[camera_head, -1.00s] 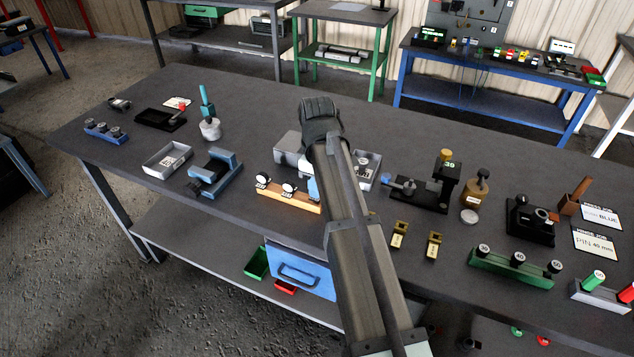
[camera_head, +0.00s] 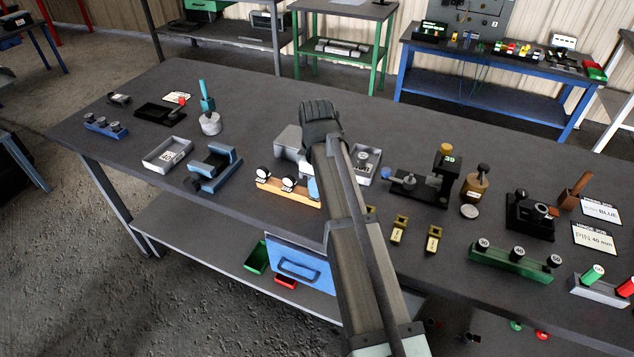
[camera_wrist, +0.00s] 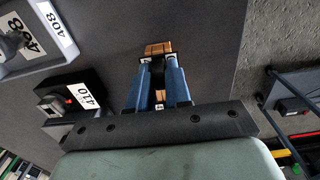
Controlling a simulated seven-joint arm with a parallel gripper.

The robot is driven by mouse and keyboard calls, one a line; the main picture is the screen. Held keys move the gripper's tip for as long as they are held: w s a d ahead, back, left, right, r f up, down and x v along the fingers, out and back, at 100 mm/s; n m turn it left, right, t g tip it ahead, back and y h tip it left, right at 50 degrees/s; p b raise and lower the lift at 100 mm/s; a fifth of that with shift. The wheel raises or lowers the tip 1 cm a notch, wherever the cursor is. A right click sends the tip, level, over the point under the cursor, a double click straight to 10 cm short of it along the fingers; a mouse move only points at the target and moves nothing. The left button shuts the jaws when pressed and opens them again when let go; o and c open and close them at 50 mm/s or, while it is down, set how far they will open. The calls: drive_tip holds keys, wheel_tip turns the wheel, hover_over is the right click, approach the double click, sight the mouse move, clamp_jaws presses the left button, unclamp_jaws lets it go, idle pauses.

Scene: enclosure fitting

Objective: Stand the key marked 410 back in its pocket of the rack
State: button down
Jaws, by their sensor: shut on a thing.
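The rack (camera_head: 290,196) is an orange-brown wooden block near the front edge of the table, with two white-topped dark keys standing toward its left. My gripper (camera_wrist: 158,66) is shut on a dark key (camera_wrist: 157,76), whose number I cannot read. In the head view my forearm hides most of the gripper; a blue finger (camera_head: 313,188) shows at the rack's right end. In the wrist view orange wood (camera_wrist: 158,48) shows just past the fingertips. I cannot tell whether the key is in a pocket or above it. A dark box marked 410 (camera_wrist: 75,100) stands beside the gripper.
A grey box marked 408 (camera_wrist: 35,38) is at the wrist view's upper left. Small brass tagged pieces (camera_head: 400,229) stand right of my arm. A blue stand (camera_head: 213,170) and grey tray (camera_head: 167,154) lie left. The front table edge is close.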

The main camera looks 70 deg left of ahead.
drive_tip(key=c, duration=1)
unclamp_jaws()
wheel_tip(320, 180, up, 14)
drive_tip(key=shift+f, duration=0.15)
